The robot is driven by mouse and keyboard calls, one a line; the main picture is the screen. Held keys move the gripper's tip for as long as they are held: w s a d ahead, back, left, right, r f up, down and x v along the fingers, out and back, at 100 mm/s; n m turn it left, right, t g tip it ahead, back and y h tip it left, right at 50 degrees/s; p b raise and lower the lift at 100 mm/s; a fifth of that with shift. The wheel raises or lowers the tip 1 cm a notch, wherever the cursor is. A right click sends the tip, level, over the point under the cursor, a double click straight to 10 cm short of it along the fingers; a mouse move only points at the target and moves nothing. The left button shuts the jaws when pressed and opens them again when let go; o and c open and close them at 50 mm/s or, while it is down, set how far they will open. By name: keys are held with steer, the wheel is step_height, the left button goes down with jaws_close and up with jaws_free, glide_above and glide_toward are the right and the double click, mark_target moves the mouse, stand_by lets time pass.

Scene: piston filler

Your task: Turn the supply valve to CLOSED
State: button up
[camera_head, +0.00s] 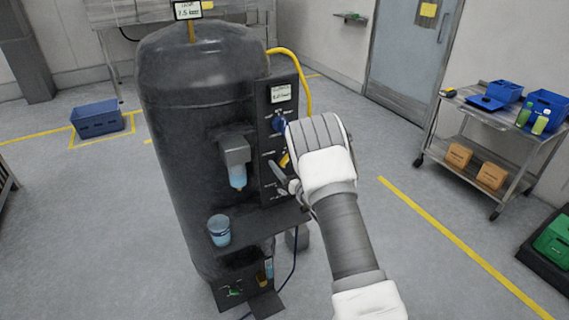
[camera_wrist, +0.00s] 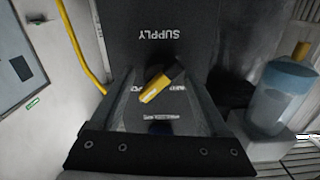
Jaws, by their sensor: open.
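The supply valve's lever, with a yellow grip (camera_wrist: 157,88) and a dark end, lies diagonally below the upside-down SUPPLY label in the wrist view. Its yellow end points lower left. In the head view only a bit of the yellow lever (camera_head: 285,159) shows beside my wrist, which hides the rest. My gripper (camera_wrist: 160,98) is open, its fingers on either side of the lever in the wrist view. In the head view my gripper (camera_head: 282,180) is at the panel, just below the lever. I cannot tell whether it touches the lever. Small white labels by the lever are unreadable.
The black tank (camera_head: 190,90) bears the control panel, a blue knob (camera_head: 279,124) and a spout. A blue cup (camera_head: 219,230) stands on the ledge at lower left. A cart (camera_head: 490,118) stands at right; floor between is clear.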

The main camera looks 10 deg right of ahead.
steer(key=shift+w, duration=0.1)
steer(key=shift+c, duration=0.3)
jaws_close()
